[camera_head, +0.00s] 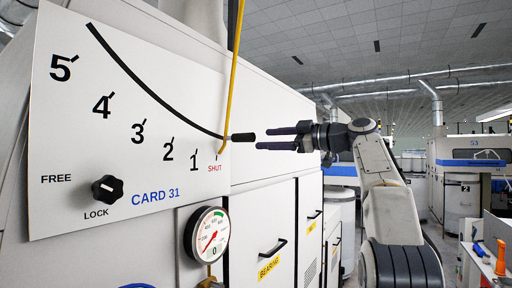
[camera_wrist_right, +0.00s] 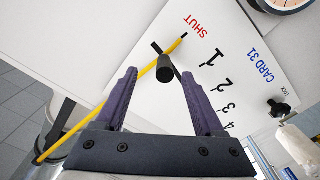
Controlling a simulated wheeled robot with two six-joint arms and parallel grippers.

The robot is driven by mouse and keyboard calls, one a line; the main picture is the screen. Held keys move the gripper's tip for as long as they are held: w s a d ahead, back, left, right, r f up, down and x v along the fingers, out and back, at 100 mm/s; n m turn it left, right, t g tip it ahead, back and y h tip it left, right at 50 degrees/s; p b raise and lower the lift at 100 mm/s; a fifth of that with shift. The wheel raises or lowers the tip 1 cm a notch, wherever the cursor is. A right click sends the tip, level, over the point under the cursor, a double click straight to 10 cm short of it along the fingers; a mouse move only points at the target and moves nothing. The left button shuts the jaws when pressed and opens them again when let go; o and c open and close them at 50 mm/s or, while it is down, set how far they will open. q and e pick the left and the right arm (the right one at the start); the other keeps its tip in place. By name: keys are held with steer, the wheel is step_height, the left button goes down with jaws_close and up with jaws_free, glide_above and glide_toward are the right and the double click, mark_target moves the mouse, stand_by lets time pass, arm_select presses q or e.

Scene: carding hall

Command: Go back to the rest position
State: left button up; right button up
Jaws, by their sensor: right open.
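The white CARD 31 panel (camera_head: 120,172) fills the left of the head view, with a curved scale from 5 down to 1 and SHUT. A yellow lever (camera_head: 233,75) comes down to the SHUT mark, and its black handle (camera_head: 243,137) sticks out to the right. In the wrist view the yellow lever (camera_wrist_right: 100,107) also lies by SHUT, with the handle's round end (camera_wrist_right: 165,75) facing the camera. My right gripper (camera_head: 264,139) is open and empty, its fingertips a little right of the handle, apart from it. My left gripper is not in view.
A black FREE/LOCK knob (camera_head: 107,189) points toward LOCK on the panel. A round gauge (camera_head: 207,234) hangs below it. White cabinet doors (camera_head: 270,220) with black handles stand below the gripper. Open aisle space lies to the right, with an orange-handled tool (camera_head: 501,257) at the far right.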

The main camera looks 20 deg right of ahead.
steer(key=shift+s+d, duration=0.35)
steer(key=shift+s, duration=0.1)
